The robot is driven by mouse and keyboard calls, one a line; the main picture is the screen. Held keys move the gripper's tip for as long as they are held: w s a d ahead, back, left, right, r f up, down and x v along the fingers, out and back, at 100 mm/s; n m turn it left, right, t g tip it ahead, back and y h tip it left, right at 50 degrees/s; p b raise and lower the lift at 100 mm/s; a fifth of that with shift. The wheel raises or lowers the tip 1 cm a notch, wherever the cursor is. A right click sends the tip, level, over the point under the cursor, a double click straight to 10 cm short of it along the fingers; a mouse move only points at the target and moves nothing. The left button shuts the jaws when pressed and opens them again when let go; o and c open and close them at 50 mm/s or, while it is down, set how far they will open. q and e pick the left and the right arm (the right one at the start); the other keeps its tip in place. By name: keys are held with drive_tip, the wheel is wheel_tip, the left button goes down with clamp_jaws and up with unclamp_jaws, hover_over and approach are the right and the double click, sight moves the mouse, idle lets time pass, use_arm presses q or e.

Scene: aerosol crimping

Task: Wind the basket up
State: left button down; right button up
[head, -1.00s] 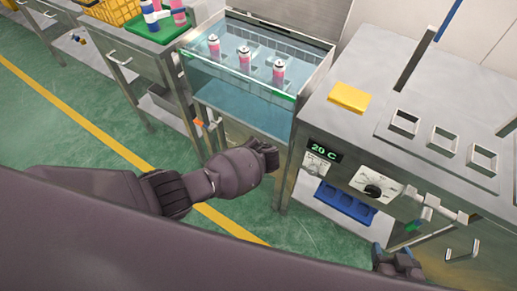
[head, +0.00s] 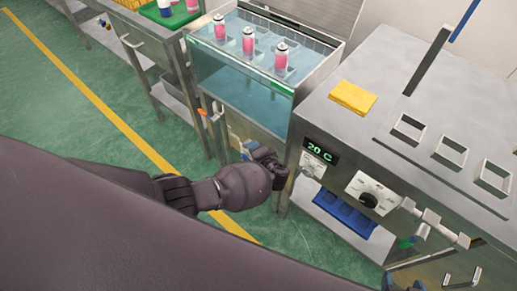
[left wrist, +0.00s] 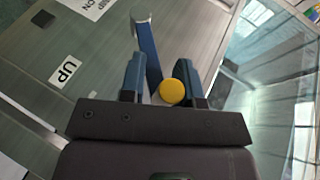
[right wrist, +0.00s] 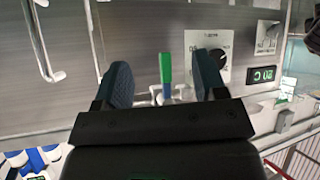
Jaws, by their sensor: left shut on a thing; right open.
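My left gripper (head: 284,172) is shut on the yellow knob (left wrist: 172,92) of a blue crank arm (left wrist: 148,50). The crank is on a metal panel with an "UP" label (left wrist: 67,72). In the head view my gripper hides the crank. The basket (head: 308,45) is at the top of the glass water tank (head: 240,95), with three pink cans (head: 248,42) standing in its compartments. My right gripper (right wrist: 165,85) is open, its fingers on either side of a green-and-blue handle (right wrist: 165,70). I cannot tell whether they touch it.
A steel bench (head: 385,75) on the right has a yellow cloth (head: 352,97), square openings, a dial (head: 368,200) and a "20 C" display (head: 320,151). A blue tray (head: 345,212) sits below. A table (head: 158,38) stands left of the tank; green floor lies in front.

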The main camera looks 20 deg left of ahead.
use_arm(q)
drive_tip(key=f+y+b, duration=0.1)
drive_tip(key=f+b, duration=0.1)
drive_tip(key=d+f+m+t+y+b, duration=0.1)
drive_tip(key=b, duration=0.2)
drive_tip(key=f+t+y+b, duration=0.1)
drive_tip(key=f+y+b, duration=0.1)
drive_tip(key=shift+s+d+f+b, duration=0.3)
drive_tip(key=shift+s+f+b, duration=0.05)
use_arm(e)
wheel_tip(320, 180, down, 7)
drive_tip(key=g, duration=0.1)
drive_tip(key=shift+d, duration=0.3)
drive_tip(key=shift+s, duration=0.1)
use_arm(q)
drive_tip(key=c, duration=1)
unclamp_jaws()
drive_tip(key=shift+d, duration=0.1)
drive_tip(key=shift+c, duration=0.2)
drive_tip(key=shift+d, duration=0.1)
use_arm(e)
drive_tip(key=shift+s+f, duration=0.25)
drive_tip(key=shift+s, duration=0.05)
use_arm(q)
drive_tip(key=shift+m, duration=0.3)
drive_tip(key=shift+d, duration=0.1)
use_arm(e)
drive_tip(key=shift+s+d, duration=0.1)
drive_tip(key=shift+d, duration=0.05)
